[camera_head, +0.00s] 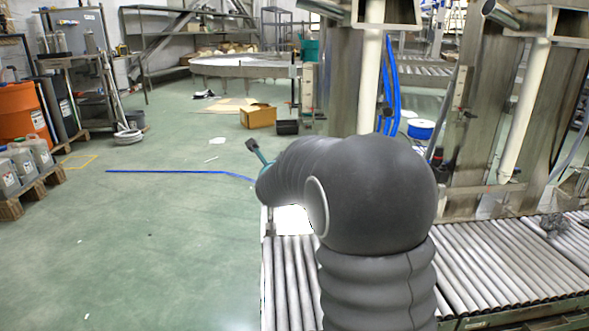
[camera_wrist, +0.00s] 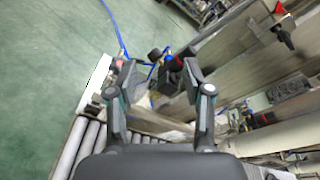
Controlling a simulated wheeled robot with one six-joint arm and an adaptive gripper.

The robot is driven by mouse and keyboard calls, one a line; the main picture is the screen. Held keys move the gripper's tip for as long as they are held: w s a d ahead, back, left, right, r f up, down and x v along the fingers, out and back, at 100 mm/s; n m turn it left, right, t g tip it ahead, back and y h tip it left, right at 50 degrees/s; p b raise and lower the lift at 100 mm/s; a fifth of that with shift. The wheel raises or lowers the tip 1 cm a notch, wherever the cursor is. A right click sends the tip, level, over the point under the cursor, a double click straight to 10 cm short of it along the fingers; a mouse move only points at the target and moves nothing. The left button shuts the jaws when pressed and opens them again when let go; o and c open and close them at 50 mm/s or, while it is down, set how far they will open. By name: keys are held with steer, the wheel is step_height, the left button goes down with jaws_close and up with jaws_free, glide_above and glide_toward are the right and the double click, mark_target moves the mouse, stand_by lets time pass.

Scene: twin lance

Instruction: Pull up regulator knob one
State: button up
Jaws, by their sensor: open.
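My gripper (camera_wrist: 158,72) is open in the wrist view, its two dark fingers spread apart with nothing held. In the head view a small dark fitting (camera_head: 437,156) with red shows beside the metal post, right of my arm. One finger of my gripper (camera_head: 258,154) sticks out left of my arm; the rest is hidden.
A roller conveyor (camera_head: 500,262) lies below and to the right of my arm. Steel posts (camera_head: 470,110) and blue hoses (camera_head: 392,85) stand behind it. A black and red handle (camera_wrist: 284,36) shows upper right in the wrist view. Green floor (camera_head: 170,235) at left is mostly clear.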

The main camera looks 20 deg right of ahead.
steer(key=w+d+f+m+g+h+b, duration=0.1)
steer(key=w+d+f+m+h+b, duration=0.1)
steer(key=w+d+f+m+h, duration=0.65)
steer(key=w+d+m+y, duration=0.1)
steer(key=w+d, duration=0.2)
steer(key=d, duration=0.1)
steer(key=w+d+m+y+p, duration=0.1)
steer(key=w+d+m, duration=0.1)
steer(key=w+d, duration=0.2)
steer(key=shift+w+d, duration=0.2)
steer(key=shift+w, duration=0.1)
jaws_close()
steer(key=shift+a+y, duration=0.1)
steer(key=shift+y, duration=0.25)
